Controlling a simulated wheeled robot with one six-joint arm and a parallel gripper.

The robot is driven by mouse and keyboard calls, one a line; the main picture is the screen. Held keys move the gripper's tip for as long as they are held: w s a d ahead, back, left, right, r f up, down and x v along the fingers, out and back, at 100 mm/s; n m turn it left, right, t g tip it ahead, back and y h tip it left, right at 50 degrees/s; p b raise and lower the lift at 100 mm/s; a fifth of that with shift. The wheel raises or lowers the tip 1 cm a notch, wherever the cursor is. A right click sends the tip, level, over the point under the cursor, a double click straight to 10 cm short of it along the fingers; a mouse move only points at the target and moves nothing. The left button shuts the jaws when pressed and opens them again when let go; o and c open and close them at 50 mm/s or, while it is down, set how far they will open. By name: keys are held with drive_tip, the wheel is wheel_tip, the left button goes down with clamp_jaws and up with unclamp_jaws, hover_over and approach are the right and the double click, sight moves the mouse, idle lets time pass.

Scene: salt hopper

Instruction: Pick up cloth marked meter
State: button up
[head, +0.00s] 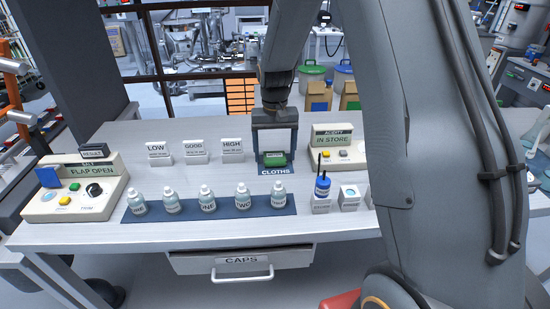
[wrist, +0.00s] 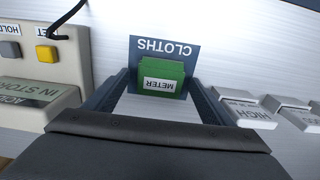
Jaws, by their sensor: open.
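The cloth marked meter (head: 275,159) is a small green folded block with a white label, lying on the dark blue CLOTHS mat (head: 274,171). In the wrist view the cloth (wrist: 161,75) shows its METER label upside down, on the mat (wrist: 182,52). My gripper (head: 275,150) is open above the mat, its two fingers pointing down. In the wrist view my gripper (wrist: 160,85) has one finger to each side of the cloth, with a gap on both sides. I cannot tell how far down the fingertips reach.
LOW, GOOD and HIGH signs (head: 233,150) stand to the left. Several bottles (head: 206,198) stand on a blue strip in front. A FLAP OPEN box (head: 75,190) is at far left.

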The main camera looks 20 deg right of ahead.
drive_tip(key=c, duration=1.1)
drive_tip(key=shift+c, duration=0.2)
